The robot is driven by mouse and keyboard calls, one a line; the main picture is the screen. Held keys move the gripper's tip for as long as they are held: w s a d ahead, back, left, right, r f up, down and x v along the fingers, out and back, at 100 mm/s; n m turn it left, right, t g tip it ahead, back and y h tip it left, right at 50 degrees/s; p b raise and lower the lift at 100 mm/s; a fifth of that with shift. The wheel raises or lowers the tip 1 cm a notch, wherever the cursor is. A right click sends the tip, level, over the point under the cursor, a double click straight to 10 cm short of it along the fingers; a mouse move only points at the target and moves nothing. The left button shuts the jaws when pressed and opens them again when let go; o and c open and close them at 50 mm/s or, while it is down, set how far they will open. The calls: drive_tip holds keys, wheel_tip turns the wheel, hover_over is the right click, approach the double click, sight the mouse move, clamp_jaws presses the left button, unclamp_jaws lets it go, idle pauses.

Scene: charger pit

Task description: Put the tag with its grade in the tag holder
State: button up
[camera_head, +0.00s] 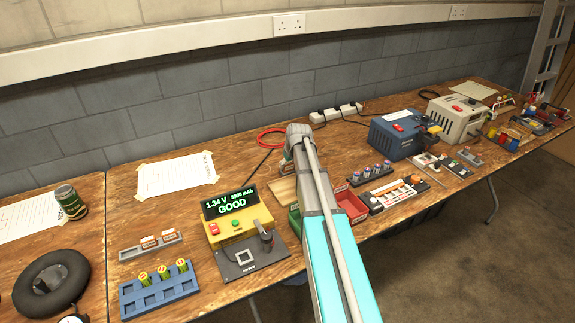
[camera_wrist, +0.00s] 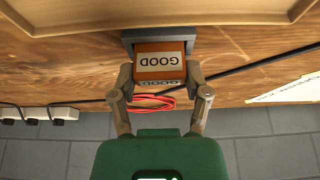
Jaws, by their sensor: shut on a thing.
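My gripper (camera_wrist: 160,80) is shut on an orange tag (camera_wrist: 160,72) with a white label reading GOOD, upside down in the wrist view. A grey tag holder (camera_wrist: 127,38) shows directly behind the tag, by the wooden tray. The tag overlaps the holder in this view; I cannot tell whether it is seated in it. In the head view my arm hides the gripper, tag and holder. The yellow tester (camera_head: 236,235) reads 1.34 V and GOOD. A grey rack (camera_head: 128,253) holds two more orange-and-white tags (camera_head: 150,243).
A wooden tray (camera_wrist: 60,22) edges the wrist view. A red cable coil (camera_wrist: 152,102) and black cable lie close by. The head view shows a blue battery rack (camera_head: 128,301), a red bin (camera_head: 352,206), a green bin (camera_head: 295,222) and a blue power unit (camera_head: 395,138).

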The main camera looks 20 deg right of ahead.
drive_tip(key=shift+f, duration=0.1)
drive_tip(key=o, duration=0.9)
drive_tip(key=shift+o, duration=0.2)
drive_tip(key=shift+r+p, duration=3.5)
drive_tip(key=shift+r, duration=0.05)
drive_tip(key=s+a+r+g+p, duration=0.2)
drive_tip(key=s+a+r+p, duration=0.1)
drive_tip(key=s+a, duration=0.8)
drive_tip(key=s+a+r+g+p, duration=0.2)
drive_tip(key=s+a+r+p, duration=0.1)
drive_tip(key=s+a, duration=0.9)
drive_tip(key=s+p, duration=0.1)
drive_tip(key=s, duration=0.1)
drive_tip(key=shift+s+a+g, duration=0.2)
drive_tip(key=shift+s+g, duration=0.1)
drive_tip(key=shift+s, duration=0.1)
